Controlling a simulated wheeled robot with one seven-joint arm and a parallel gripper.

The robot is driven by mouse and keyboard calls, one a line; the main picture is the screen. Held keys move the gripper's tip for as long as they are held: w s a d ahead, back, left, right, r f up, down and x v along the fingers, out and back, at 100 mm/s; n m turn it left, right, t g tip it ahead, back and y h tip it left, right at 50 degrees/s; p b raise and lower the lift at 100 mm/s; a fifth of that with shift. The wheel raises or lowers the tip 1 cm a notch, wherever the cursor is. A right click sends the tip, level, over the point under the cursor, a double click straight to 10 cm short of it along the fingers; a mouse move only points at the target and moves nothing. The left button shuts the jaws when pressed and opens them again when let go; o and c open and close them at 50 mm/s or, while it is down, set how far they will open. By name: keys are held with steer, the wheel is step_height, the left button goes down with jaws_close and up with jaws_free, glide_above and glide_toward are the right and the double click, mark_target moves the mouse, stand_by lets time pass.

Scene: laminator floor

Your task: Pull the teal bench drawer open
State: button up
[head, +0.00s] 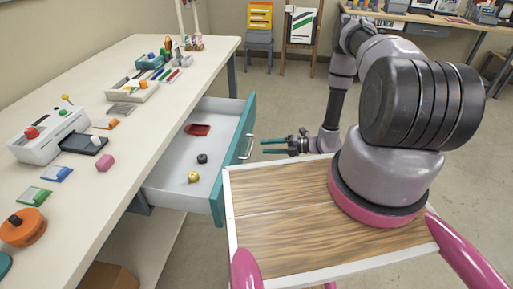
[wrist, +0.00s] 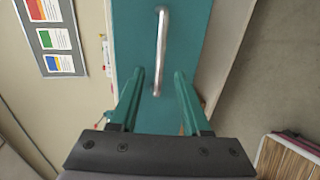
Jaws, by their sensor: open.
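The teal bench drawer (head: 233,165) is pulled well out from under the white bench in the head view. A red item (head: 198,129), a black knob-like item (head: 202,158) and a yellow ball-like item (head: 193,177) lie inside it. Its silver handle (head: 247,146) is on the front. My gripper (head: 275,146) is to the right of the handle, apart from it, with its fingers pointing at the drawer front. In the wrist view, my gripper (wrist: 158,80) is open, and the handle (wrist: 161,50) stands ahead of the fingertips with nothing held between them.
The bench top (head: 130,75) carries a laminator-like machine (head: 47,135), an orange round item (head: 22,228) and several small things. A box (head: 108,276) stands under the bench. Open floor (head: 275,105) lies beyond the drawer. A far table (head: 430,20) stands at the back right.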

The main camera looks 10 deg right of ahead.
steer(key=shift+v, duration=1.8)
step_height(320, 180, up, 33)
steer(key=w+a+n+g+h, duration=0.1)
steer(key=n+g+h, duration=0.4)
steer(key=n, duration=1.4)
steer(key=s+d+r+n+t+h, duration=0.2)
steer(key=s+r+n, duration=0.6)
steer(key=r, duration=0.4)
steer(key=s+d+r+n+t+h, duration=0.2)
steer(key=s+r+n+t+h, duration=0.2)
steer(key=s+r+n, duration=0.5)
step_height(320, 180, up, 5)
steer(key=shift+s+d+f+t+h, duration=0.25)
steer(key=shift+s+t+h, duration=0.15)
steer(key=shift+s+h, duration=0.6)
